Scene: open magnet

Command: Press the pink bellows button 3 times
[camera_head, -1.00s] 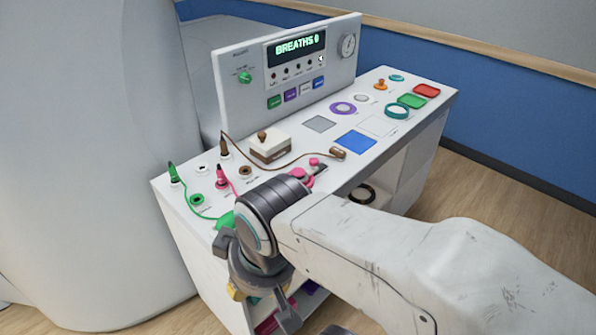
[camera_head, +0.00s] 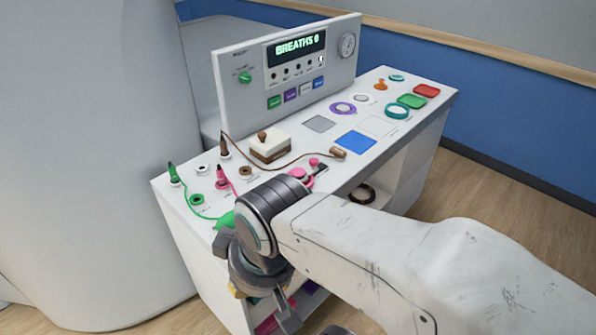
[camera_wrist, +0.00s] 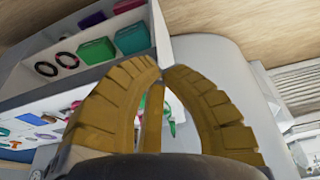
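A pink part (camera_head: 298,173), with a smaller pink knob (camera_head: 314,162) beside it, shows on the console top just past my arm's dark wrist joint. It may be the bellows button; my arm hides part of it. My gripper hangs low in front of the console in the head view, mostly hidden by my own wrist. In the wrist view the yellow fingers of my gripper (camera_wrist: 162,69) meet at the tips with nothing held between them. A small pink patch (camera_wrist: 76,105) shows left of the fingers there, apart from them. The display (camera_head: 298,47) reads "BREATHS 0".
The white console (camera_head: 290,215) carries a brown-and-white box (camera_head: 270,147), a blue square (camera_head: 356,141), rings and a brown cable. Green and pink plugs stand at its left. Shelves with bins (camera_wrist: 97,52) open below. A large rounded white housing (camera_head: 85,170) stands at left.

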